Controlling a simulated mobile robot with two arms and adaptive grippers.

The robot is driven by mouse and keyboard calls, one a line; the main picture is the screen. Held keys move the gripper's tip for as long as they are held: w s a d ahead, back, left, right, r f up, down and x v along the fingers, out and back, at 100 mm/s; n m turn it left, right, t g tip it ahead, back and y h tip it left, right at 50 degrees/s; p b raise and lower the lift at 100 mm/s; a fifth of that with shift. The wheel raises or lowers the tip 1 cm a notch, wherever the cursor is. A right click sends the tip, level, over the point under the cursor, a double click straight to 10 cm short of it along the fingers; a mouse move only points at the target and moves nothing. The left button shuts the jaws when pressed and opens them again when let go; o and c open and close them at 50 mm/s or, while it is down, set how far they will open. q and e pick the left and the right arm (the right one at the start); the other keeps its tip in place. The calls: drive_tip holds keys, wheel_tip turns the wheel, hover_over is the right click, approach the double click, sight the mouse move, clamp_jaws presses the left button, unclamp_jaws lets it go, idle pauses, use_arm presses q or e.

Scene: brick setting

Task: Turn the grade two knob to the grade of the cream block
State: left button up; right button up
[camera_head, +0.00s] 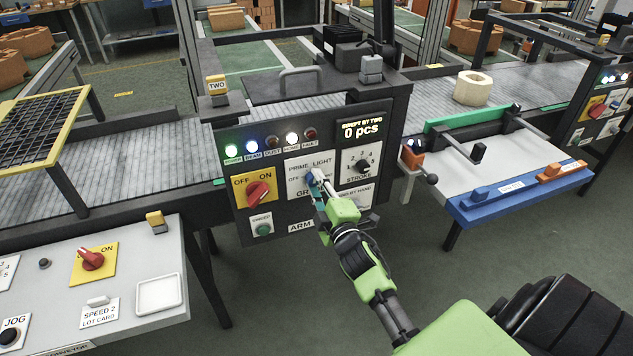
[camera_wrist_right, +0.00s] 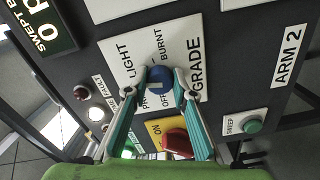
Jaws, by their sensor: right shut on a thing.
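The grade knob (camera_wrist_right: 159,75) is blue and sits on a white GRADE plate (camera_wrist_right: 190,30) with OFF, PRIME, LIGHT and BURNT around it. The same plate (camera_head: 296,163) is on the dark panel under the TWO sign (camera_head: 217,84) in the head view. My right gripper (camera_head: 318,184) reaches the knob from the front and is shut on it, a finger on each side in the wrist view. I cannot tell for certain which mark the knob points at. The cream block (camera_head: 473,88), a pale ring-like block with a hole, rests on the conveyor right of the panel. My left gripper is not in view.
On the panel, a red OFF/ON switch (camera_head: 258,193), a green SWEEP button (camera_head: 263,229) and a black STROKE knob (camera_head: 362,166) are close around the grade knob. The display (camera_head: 362,130) reads 0 pcs. A white table with a blue edge (camera_head: 520,195) stands to the right.

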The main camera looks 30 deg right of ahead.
drive_tip(key=shift+f+m+p, duration=0.1)
drive_tip(key=shift+m+p, duration=0.25)
drive_tip(key=shift+m, duration=1.15)
drive_tip(key=o, duration=1.1)
drive_tip(key=v, duration=1.2)
